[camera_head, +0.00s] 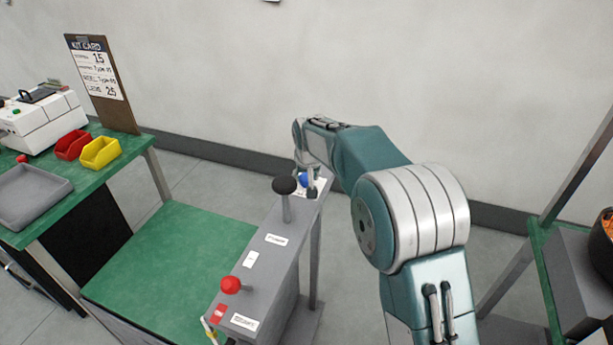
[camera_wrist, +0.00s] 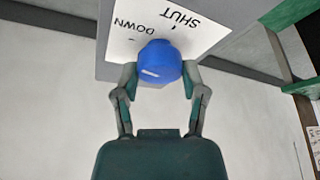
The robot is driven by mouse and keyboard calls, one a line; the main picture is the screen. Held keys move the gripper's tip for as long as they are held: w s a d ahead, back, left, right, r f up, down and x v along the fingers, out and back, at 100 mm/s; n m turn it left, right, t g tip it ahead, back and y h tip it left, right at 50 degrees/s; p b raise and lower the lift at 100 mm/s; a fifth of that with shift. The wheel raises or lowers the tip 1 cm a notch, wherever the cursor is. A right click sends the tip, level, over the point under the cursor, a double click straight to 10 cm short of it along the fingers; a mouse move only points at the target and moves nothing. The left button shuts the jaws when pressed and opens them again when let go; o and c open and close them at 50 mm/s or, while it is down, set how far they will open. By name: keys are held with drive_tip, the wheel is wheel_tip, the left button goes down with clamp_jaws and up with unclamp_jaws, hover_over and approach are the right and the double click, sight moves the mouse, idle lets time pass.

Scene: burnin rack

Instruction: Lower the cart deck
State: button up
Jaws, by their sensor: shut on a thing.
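The cart deck (camera_head: 178,262) is a flat green surface at lower left in the head view, beside a grey control column (camera_head: 268,262). A blue knob (camera_wrist: 160,64) sits on a white label (camera_wrist: 190,30) reading "DOWN" and "SHUT" in the wrist view. The knob also shows at the far end of the column in the head view (camera_head: 304,180). My gripper (camera_wrist: 160,82) is shut on the blue knob, one finger on each side. The knob's underside and stem are hidden.
A black knob (camera_head: 285,186) on a post and a red knob (camera_head: 231,285) stand on the same column. A green bench (camera_head: 135,146) with a yellow bin (camera_head: 100,152), a red bin (camera_head: 72,145) and a grey tray (camera_head: 22,190) is at left. A dark box (camera_head: 568,290) stands at right.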

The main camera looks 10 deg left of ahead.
drive_tip(key=shift+f+n+g+y, duration=0.15)
drive_tip(key=shift+n+g+y, duration=0.3)
drive_tip(key=shift+n, duration=1.05)
drive_tip(key=shift+s, duration=0.1)
drive_tip(key=o, duration=1.1)
drive_tip(key=shift+o, duration=0.2)
drive_tip(key=shift+r, duration=0.35)
drive_tip(key=v, duration=1.1)
drive_tip(key=shift+s+d, duration=0.1)
drive_tip(key=shift+d, duration=0.05)
